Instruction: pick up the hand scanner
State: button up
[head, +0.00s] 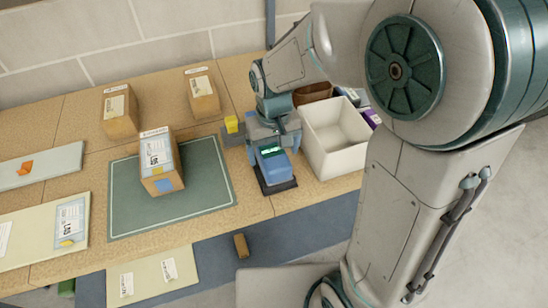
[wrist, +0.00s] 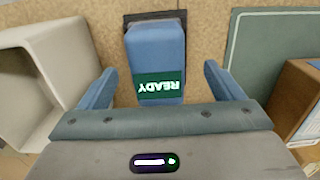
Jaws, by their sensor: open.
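The hand scanner appears as a blue block with a dark green display, on a black base, at the bench's front edge in the head view (head: 272,167). It also shows in the wrist view (wrist: 157,50), its display reading READY upside down. My gripper (head: 273,135) is open over it, pointing down. In the wrist view the blue fingers of my gripper (wrist: 158,82) stand on either side of the scanner, with a visible gap on each side. The gripper body partly covers the scanner in the head view.
A white open bin (head: 335,140) stands close to the right of the scanner. A green mat (head: 205,190) with a labelled carton (head: 160,165) lies to the left. A small yellow block (head: 231,124) sits behind left. Two more cartons (head: 119,112) (head: 202,95) stand farther back.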

aim_at(273, 154)
jog(key=shift+f, duration=0.9)
jog(key=f, duration=0.2)
jog(key=w+f, duration=0.1)
jog(key=f, duration=0.1)
jog(key=shift+w+p, duration=0.2)
jog(key=shift+p, duration=0.2)
jog(key=shift+f, duration=0.65)
jog(key=shift+c, duration=0.4)
jog(key=c, duration=1.2)
jog(key=shift+o, duration=0.2)
jog(key=shift+r, duration=0.1)
